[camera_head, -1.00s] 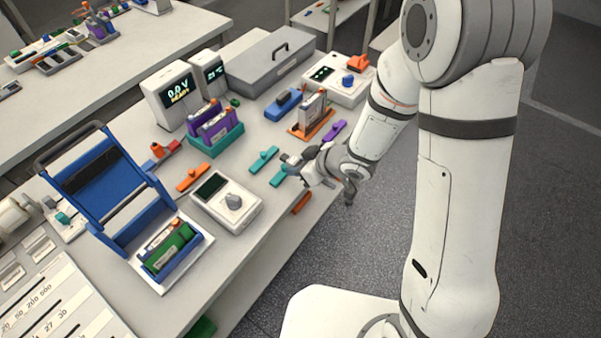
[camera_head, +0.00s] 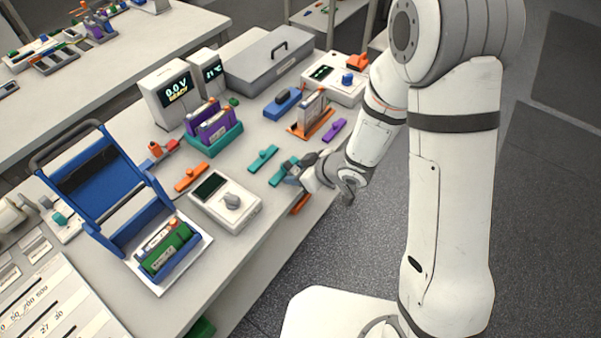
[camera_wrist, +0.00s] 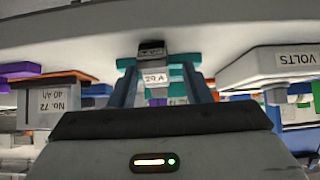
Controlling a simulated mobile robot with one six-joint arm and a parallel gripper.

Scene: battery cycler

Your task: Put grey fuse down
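The grey fuse (camera_wrist: 155,71), with a dark end and a white label, shows in the wrist view between my gripper's fingers. It stands at a teal holder (camera_wrist: 177,88); whether it is fully seated I cannot tell. My gripper (camera_wrist: 163,80) has its two blue-grey fingers spread, one on each side of the fuse, with a visible gap on the right. In the head view my gripper (camera_head: 296,174) is low at the table's near edge, over the teal holder (camera_head: 279,176), and mostly hides the fuse.
Another teal holder (camera_head: 263,158) lies just left, a purple one (camera_head: 334,130) to the right. The orange stand (camera_head: 314,124) with a cell is behind my gripper. A meter with a knob (camera_head: 226,199) is left. Bare tabletop lies between them.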

